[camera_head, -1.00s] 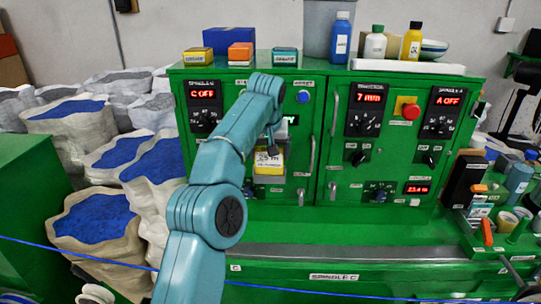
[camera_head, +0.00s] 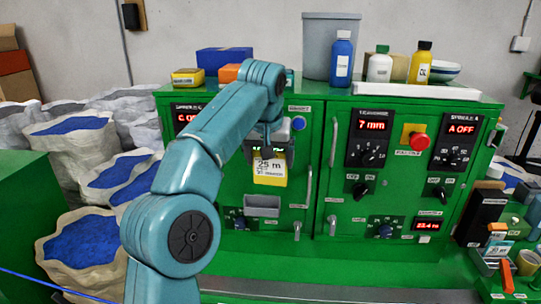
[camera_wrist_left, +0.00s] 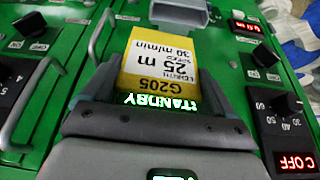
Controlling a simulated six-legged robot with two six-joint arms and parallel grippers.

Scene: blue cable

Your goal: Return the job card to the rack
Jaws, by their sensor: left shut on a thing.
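The job card (camera_head: 269,172), yellow and white with "25 m" on it, is held by my left gripper (camera_head: 268,148) in front of the green cabinet's left door. In the wrist view the card (camera_wrist_left: 162,65) sits between the shut fingers (camera_wrist_left: 150,98) and reads upside down. The rack, seemingly the small grey pocket (camera_head: 262,205) on that door, is just below the card in the head view, with a visible gap. It also shows in the wrist view (camera_wrist_left: 180,12), beyond the card's far end. My right gripper is out of view.
Door handles (camera_head: 309,185) and knobs (camera_head: 241,223) flank the grey pocket. Bottles (camera_head: 343,58), small boxes (camera_head: 187,77) and a grey bin (camera_head: 318,45) stand on the cabinet top. Sacks of blue pellets (camera_head: 82,240) stand at the left. Tools and cups crowd the lower right.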

